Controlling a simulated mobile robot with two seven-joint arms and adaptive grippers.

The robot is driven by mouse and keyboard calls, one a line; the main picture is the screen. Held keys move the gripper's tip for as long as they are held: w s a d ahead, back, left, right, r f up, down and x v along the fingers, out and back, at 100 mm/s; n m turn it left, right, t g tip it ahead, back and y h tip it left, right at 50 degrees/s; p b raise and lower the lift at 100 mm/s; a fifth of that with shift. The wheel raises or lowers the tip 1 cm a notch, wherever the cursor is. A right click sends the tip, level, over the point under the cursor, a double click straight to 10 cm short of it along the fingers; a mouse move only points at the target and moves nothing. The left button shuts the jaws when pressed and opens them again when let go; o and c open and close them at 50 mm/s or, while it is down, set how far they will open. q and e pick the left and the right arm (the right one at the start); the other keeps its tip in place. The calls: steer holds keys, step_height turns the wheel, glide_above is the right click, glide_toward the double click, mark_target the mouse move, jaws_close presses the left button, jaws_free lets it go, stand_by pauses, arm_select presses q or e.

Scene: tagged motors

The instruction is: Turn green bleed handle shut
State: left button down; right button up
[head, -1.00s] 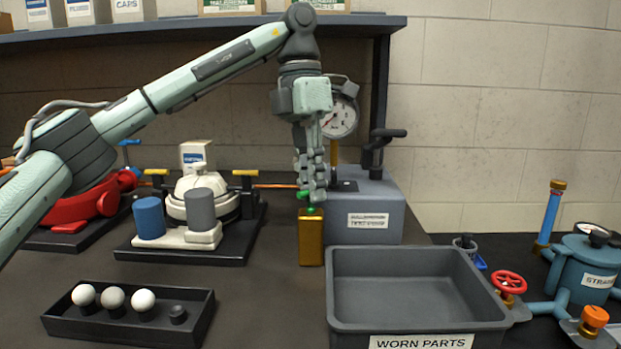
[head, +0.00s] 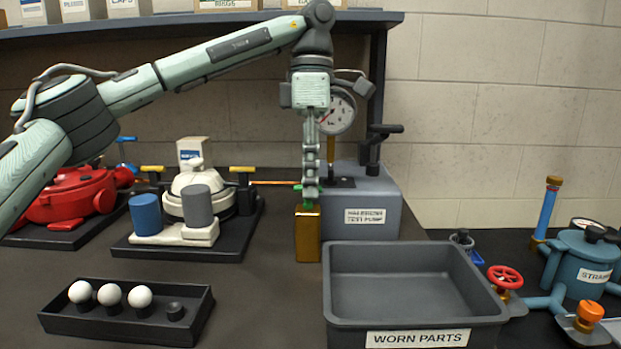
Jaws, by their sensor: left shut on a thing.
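The green bleed handle (head: 298,187) shows as a small green piece at the left of my left fingertips, on top of a brass-coloured block. Another bit of green shows just below the fingers. My left gripper (head: 310,190) points straight down from above and is shut on the handle, which its fingers mostly hide. The brass block (head: 307,236) stands upright in front of a grey test unit (head: 372,205) with a round gauge (head: 338,112). My right gripper is not in view.
A grey bin (head: 410,338) marked WORN PARTS stands at front right of the block. A black tray (head: 65,320) with white balls lies front left. A white pump (head: 195,190) and red pump (head: 75,195) stand left. A shelf (head: 200,30) runs above.

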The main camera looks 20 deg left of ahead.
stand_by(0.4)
arm_select(q)
steer(key=c, duration=1.6)
jaws_free()
steer(key=shift+r, duration=0.1)
steer(key=r, duration=0.4)
steer(key=w+r, duration=0.1)
steer(key=r, duration=0.2)
steer(key=w+r, duration=0.1)
steer(key=r, duration=0.3)
steer(key=shift+w+a+r, duration=0.1)
steer(key=shift+a+r, duration=0.15)
steer(key=shift+r, duration=0.1)
steer(key=shift+f, duration=0.1)
